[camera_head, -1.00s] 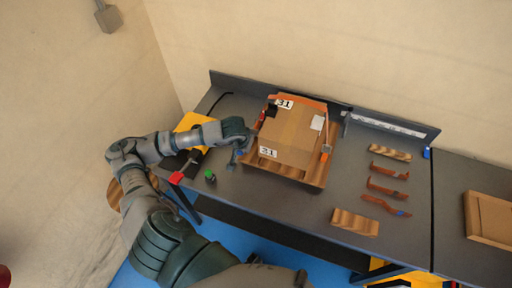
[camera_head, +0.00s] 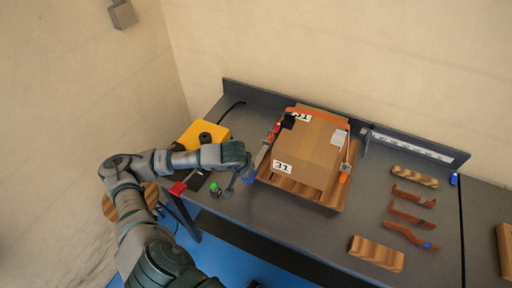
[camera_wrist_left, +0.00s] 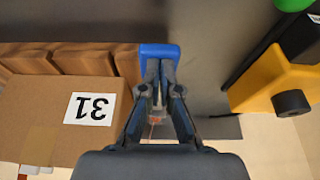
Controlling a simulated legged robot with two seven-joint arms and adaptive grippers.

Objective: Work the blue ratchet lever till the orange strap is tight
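A cardboard box (camera_head: 312,150) stands on a wooden pallet (camera_head: 330,196) on the grey bench, with an orange strap (camera_head: 318,112) over its far edge. The ratchet with its long lever lies along the box's left side. The blue lever end (camera_head: 249,179) points to the bench's front. My left gripper (camera_head: 243,176) is at that end. In the left wrist view the fingers (camera_wrist_left: 159,66) are close together over the blue end (camera_wrist_left: 160,50) and appear shut on the lever; they partly hide it. My right gripper is out of view.
A yellow block (camera_head: 208,134), a red piece (camera_head: 178,188) and a green-topped item (camera_head: 214,187) are left of the gripper. Wooden blocks (camera_head: 376,253) and several orange-brown pieces (camera_head: 411,236) lie to the right. A raised rim (camera_head: 300,106) runs along the bench's back.

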